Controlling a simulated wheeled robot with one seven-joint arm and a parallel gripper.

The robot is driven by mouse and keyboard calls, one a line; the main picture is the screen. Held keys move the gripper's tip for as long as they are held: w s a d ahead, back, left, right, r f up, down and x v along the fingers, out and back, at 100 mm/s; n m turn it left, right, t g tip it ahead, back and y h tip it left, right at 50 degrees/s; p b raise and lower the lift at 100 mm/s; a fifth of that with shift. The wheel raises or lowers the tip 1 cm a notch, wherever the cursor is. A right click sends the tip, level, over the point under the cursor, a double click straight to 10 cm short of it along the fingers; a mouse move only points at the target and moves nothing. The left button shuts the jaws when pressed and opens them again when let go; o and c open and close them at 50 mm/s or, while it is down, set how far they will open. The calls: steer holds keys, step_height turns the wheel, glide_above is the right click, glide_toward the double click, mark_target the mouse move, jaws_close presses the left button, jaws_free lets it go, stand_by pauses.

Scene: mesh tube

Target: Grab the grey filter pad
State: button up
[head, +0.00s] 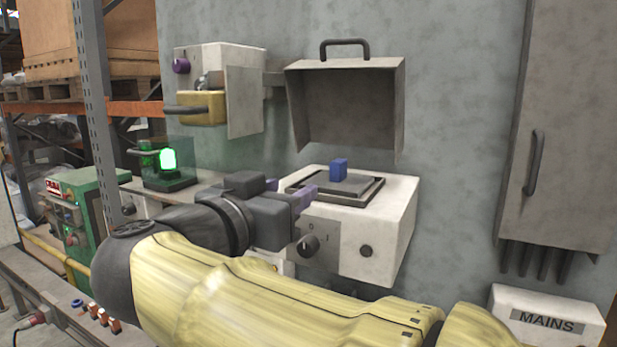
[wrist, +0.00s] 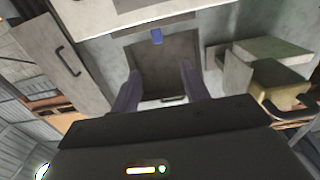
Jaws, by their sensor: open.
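The grey filter pad (head: 356,184) lies flat in a dark frame on top of a white box in the head view. A small blue block (head: 338,169) stands up from the pad; it also shows in the wrist view (wrist: 157,36). My gripper (head: 290,190) is open and empty, with its purple fingers pointing toward the box from its left front. In the wrist view my gripper (wrist: 159,70) has its fingers spread apart, with the blue block beyond them. The pad itself is hard to make out in that view.
A raised grey hood (head: 345,110) with a black handle is above the white box (head: 385,232). A grey cabinet (head: 560,130) is on the right wall. A wall unit with a yellow padlock-like block (head: 202,108) and a green lamp (head: 168,159) are left.

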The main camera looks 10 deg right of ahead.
steer(key=p, duration=0.5)
glide_toward(335, 164)
steer(key=x, duration=0.5)
steer(key=shift+w+a+f, duration=0.15)
steer(key=shift+w, duration=0.1)
steer(key=shift+w+d+r, duration=0.2)
steer(key=shift+w+d, duration=0.05)
steer(key=shift+d, duration=0.05)
steer(key=p+x, duration=0.2)
steer(key=x, duration=0.1)
steer(key=shift+w+d+p, duration=0.1)
steer(key=shift+d+p, duration=0.2)
steer(key=shift+w+d, duration=0.25)
steer(key=shift+w, duration=0.25)
steer(key=shift+s, duration=0.1)
